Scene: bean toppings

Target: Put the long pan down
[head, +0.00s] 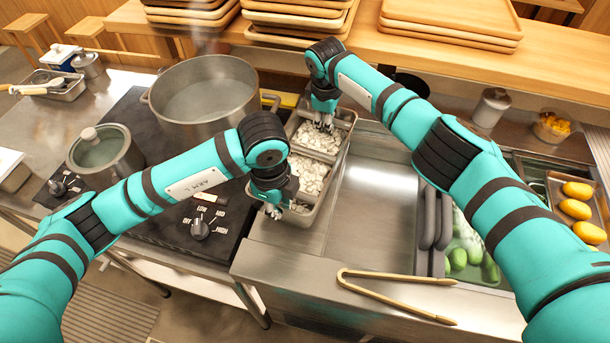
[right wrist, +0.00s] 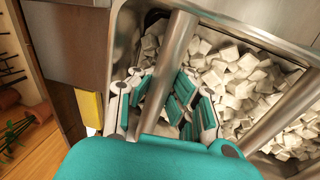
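The long pan (head: 318,218) is a metal pan in the middle of the head view, with a crossbar and white chunks (head: 308,172) in its compartments. My left gripper (head: 284,210) is at its near end; its fingertips are small and partly hidden, so I cannot tell its opening. My right gripper (head: 323,124) is at the far part of the pan. In the right wrist view, the right gripper's fingers (right wrist: 165,105) lie on both sides of a metal bar (right wrist: 168,65) of the pan, close against it. The pan's underside is hidden, so its contact with the counter is unclear.
A large pot (head: 205,98) and a lidded pot (head: 103,155) stand on the dark stove at left. Tongs (head: 395,296) lie on the front counter edge. Right of the pan is a bare metal surface (head: 370,200). Wooden trays (head: 450,18) are stacked behind.

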